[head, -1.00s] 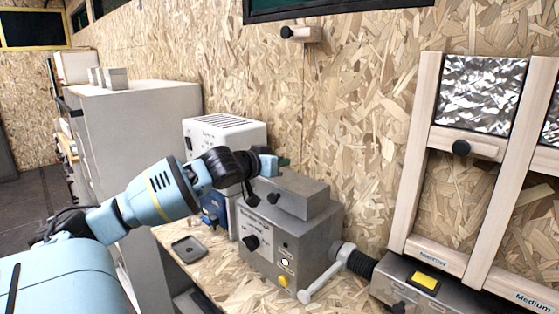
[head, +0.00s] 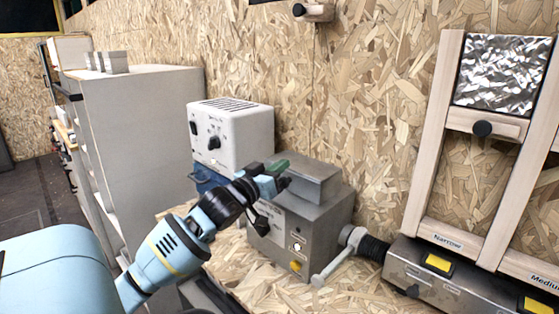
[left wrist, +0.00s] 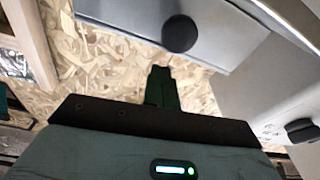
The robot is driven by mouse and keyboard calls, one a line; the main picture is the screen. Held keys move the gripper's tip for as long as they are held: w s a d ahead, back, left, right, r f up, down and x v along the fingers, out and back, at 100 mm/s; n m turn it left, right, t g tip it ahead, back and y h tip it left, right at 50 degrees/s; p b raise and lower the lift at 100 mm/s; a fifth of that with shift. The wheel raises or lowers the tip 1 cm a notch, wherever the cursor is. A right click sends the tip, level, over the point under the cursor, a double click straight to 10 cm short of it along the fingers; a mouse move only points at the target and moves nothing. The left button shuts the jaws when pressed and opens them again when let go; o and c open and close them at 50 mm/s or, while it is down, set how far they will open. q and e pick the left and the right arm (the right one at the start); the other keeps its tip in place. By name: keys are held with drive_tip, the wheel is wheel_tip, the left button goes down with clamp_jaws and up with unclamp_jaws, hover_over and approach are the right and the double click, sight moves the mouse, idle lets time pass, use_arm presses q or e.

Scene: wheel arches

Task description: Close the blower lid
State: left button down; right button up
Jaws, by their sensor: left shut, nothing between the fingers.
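The blower (head: 318,243) is a grey metal box on the wooden bench in the head view, with a yellow button and a light button on its front. Its lid (head: 318,176) is a grey block on top; I cannot tell whether it is fully closed. My left gripper (head: 280,169), with dark green fingers, is at the lid's left front edge and partly hides it. In the left wrist view the fingers (left wrist: 161,86) are together and empty, just short of a grey panel with a round black knob (left wrist: 180,32), apparently the lid's. My right gripper is not in view.
A white vented box (head: 235,135) stands behind and left of the blower. A tall grey cabinet (head: 140,150) is further left. A crank handle (head: 335,262) and black hose stick out at the blower's right. A grey unit (head: 450,280) with yellow labels lies beyond.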

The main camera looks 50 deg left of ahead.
use_arm(q)
drive_tip(key=shift+s+f+t+y, duration=0.15)
drive_tip(key=shift+s+f+t, duration=0.05)
drive_tip(key=shift+f, duration=0.2)
drive_tip(key=shift+s+f+t+y, duration=0.15)
drive_tip(key=shift+f+t, duration=0.05)
drive_tip(key=shift+f, duration=0.15)
drive_tip(key=shift+s+d+f, duration=0.1)
drive_tip(key=shift+s+f, duration=0.15)
drive_tip(key=shift+f, duration=0.25)
drive_tip(key=shift+s+f, duration=0.1)
drive_tip(key=shift+f, duration=0.15)
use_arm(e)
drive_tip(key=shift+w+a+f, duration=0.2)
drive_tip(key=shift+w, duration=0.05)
use_arm(q)
drive_tip(key=shift+f, duration=0.1)
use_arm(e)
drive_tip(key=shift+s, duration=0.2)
use_arm(q)
drive_tip(key=shift+s+f, duration=0.1)
drive_tip(key=shift+f, duration=0.1)
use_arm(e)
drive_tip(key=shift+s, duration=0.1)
